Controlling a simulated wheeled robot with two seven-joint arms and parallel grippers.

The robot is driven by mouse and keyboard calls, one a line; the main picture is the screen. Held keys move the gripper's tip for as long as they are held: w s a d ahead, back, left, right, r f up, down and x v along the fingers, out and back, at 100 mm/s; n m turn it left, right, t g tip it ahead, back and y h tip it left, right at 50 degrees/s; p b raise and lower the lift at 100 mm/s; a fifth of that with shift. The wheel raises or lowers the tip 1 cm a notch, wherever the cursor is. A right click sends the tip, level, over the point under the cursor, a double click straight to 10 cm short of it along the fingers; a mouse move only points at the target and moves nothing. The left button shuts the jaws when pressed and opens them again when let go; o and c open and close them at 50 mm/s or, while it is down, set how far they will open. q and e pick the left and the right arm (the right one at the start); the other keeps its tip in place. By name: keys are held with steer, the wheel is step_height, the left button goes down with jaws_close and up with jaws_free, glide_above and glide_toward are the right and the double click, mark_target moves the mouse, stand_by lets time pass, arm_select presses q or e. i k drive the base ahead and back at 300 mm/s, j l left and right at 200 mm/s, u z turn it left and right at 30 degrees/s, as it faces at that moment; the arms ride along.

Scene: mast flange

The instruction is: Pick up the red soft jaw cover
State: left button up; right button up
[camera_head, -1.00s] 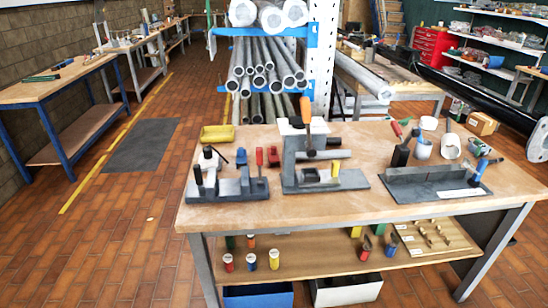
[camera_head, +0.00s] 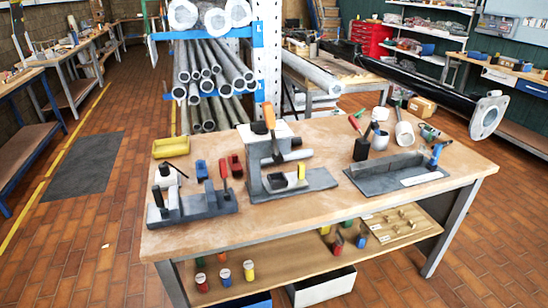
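A small red block (camera_head: 236,167), which looks like the red soft jaw cover, sits on the wooden workbench (camera_head: 300,210) behind the left grey fixture (camera_head: 192,208). A red-handled tool (camera_head: 224,173) stands upright in front of it and partly overlaps it. A similar blue block (camera_head: 202,170) sits to its left. Neither of my grippers shows in the head view, so nothing is seen near the red block.
A grey fixture with an orange-handled clamp (camera_head: 268,117) stands right of the red block. A yellow tray (camera_head: 171,147) lies at the back left. Another grey fixture (camera_head: 400,175) stands at the right. Pipes fill the rack behind. Several coloured cylinders stand on the lower shelf.

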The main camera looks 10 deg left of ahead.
mark_target(235, 163)
steer(key=j+z, duration=0.2)
steer(key=j, duration=0.6)
steer(key=i+j+z, duration=0.1)
steer(key=j+z, duration=0.15)
steer(key=j, duration=0.6)
steer(key=k+j+z, duration=0.2)
steer(key=j, duration=0.6)
steer(key=j+z, duration=0.2)
steer(key=j, duration=0.65)
